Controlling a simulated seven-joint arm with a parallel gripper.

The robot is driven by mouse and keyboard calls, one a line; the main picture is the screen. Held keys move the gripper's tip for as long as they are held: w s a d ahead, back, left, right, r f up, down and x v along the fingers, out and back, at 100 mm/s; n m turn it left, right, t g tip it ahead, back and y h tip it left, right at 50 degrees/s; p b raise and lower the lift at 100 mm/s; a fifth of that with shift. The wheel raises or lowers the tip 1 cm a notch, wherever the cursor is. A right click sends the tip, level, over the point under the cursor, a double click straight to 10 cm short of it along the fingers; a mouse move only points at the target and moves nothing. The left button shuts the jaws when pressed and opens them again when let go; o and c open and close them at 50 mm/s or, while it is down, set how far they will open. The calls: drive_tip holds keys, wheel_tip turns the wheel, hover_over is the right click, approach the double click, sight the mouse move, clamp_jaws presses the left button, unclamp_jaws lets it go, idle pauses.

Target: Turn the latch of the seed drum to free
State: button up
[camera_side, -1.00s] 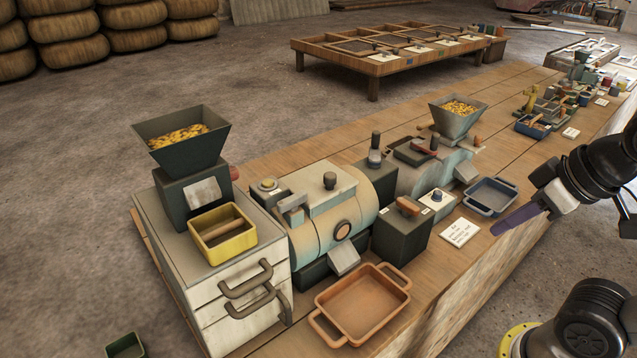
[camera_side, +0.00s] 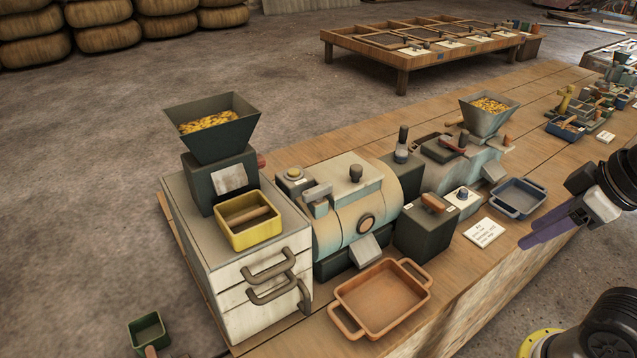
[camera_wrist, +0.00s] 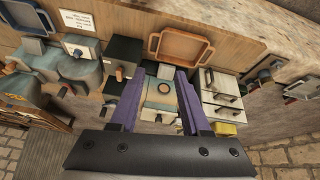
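The seed drum (camera_side: 345,220) is a cream and teal barrel on the bench in the side view, with a dark top knob (camera_side: 356,173) and a round brown-rimmed disc (camera_side: 366,223) on its front. A grey lever-like piece (camera_side: 317,192) sits at its upper left; I cannot tell which part is the latch. My gripper (camera_side: 522,243) is at the right, well away from the drum and over the bench's front edge. In the wrist view my gripper (camera_wrist: 156,75) has its purple fingers spread and empty, with the drum (camera_wrist: 157,106) seen between them and its disc (camera_wrist: 163,88) visible.
An orange tray (camera_side: 337,305) lies before the drum. A dark box (camera_side: 424,236) with an orange-brown handle stands to its right. A white drawer cabinet (camera_side: 232,292) with a hopper (camera_side: 213,128) stands left.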

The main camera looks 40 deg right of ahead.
drive_tip(key=w+a+r+n+g, duration=0.1)
drive_tip(key=w+r+n, duration=0.45)
drive_tip(key=r, duration=0.35)
drive_tip(key=w+a+r+n, duration=0.1)
drive_tip(key=w+r+n, duration=0.3)
drive_tip(key=w+r, duration=0.3)
drive_tip(key=n+g, duration=0.4)
drive_tip(key=n, duration=0.3)
hover_over(318, 188)
wheel_tip(318, 188, down, 9)
wheel_tip(318, 188, down, 13)
drive_tip(key=shift+f, duration=0.15)
drive_tip(key=shift+c, duration=0.2)
clamp_jaws()
